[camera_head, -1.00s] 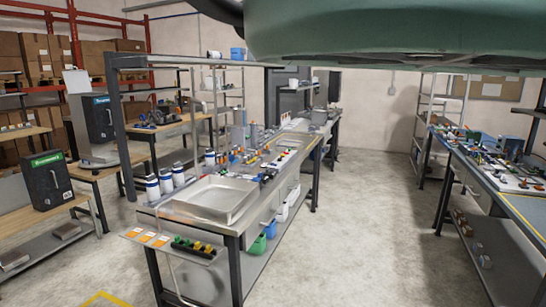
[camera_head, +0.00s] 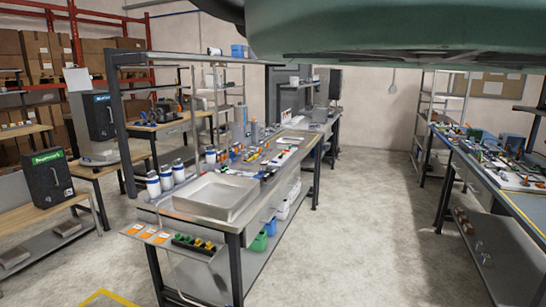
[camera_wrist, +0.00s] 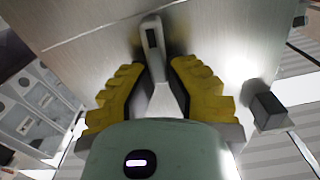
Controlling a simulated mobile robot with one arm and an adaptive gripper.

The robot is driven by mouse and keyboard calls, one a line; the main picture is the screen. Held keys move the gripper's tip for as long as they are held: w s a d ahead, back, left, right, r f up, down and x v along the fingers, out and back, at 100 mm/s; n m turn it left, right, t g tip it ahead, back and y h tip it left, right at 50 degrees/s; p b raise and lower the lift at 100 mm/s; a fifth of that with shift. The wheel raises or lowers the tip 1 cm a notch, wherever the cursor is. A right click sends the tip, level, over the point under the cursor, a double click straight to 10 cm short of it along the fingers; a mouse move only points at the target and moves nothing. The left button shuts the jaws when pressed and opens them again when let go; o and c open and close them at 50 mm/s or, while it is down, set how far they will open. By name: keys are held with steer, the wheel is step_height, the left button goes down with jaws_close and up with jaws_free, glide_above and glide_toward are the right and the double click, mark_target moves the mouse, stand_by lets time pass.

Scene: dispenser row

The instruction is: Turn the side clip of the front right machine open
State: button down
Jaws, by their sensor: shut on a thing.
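In the wrist view, a slim grey side clip (camera_wrist: 152,38) with a dark slot near its rounded end lies against a brushed metal panel (camera_wrist: 90,35). My gripper (camera_wrist: 156,72) has its two yellow ribbed fingers on either side of the clip's lower part and is shut on it. The clip's slotted end sticks out beyond the fingertips. The clip's pivot is not clear to see. The head view does not show my gripper or this clip, and I cannot tell there which machine the panel belongs to.
A dark block (camera_wrist: 267,108) sticks out from the panel, right of my fingers. In the head view, a bench with a metal tray (camera_head: 216,196) stands in the middle. Black machines (camera_head: 48,180) stand on tables at left. The floor (camera_head: 360,220) right of the bench is clear.

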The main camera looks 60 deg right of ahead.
steer(key=shift+w+f+m+p, duration=0.15)
steer(key=shift+m+p, duration=0.6)
steer(key=shift+m, duration=3.35)
steer(key=shift+w+f+m+p, duration=0.1)
steer(key=shift+m+p, duration=0.65)
steer(key=shift+m, duration=3.35)
steer(key=c, duration=0.9)
jaws_free()
steer(key=shift+a, duration=0.1)
steer(key=shift+c, duration=0.2)
steer(key=v, duration=1.2)
